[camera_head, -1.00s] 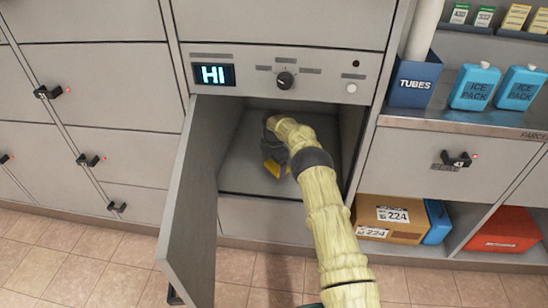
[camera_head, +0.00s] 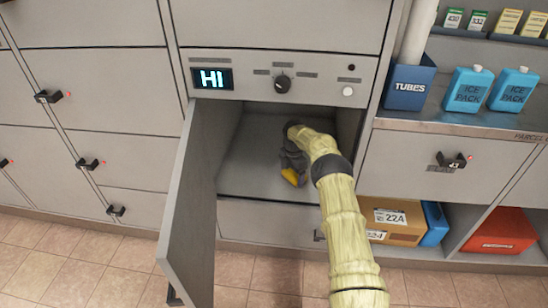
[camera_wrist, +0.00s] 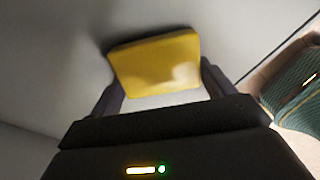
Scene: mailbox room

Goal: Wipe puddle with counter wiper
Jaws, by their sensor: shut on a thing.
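My gripper (camera_wrist: 160,85) is shut on the yellow counter wiper (camera_wrist: 155,62), which sits between its two dark fingers in the wrist view. In the head view my gripper (camera_head: 292,165) is inside the open compartment (camera_head: 245,165), low over its floor, with a yellow bit of the wiper (camera_head: 291,177) showing below it. The wiper is against or very close to the grey surface; I cannot tell which. I cannot make out a puddle in either view.
The compartment's door (camera_head: 195,205) stands open at the left. At the right are a counter (camera_head: 455,122), a blue tubes bin (camera_head: 410,84) and a cardboard box (camera_head: 395,218).

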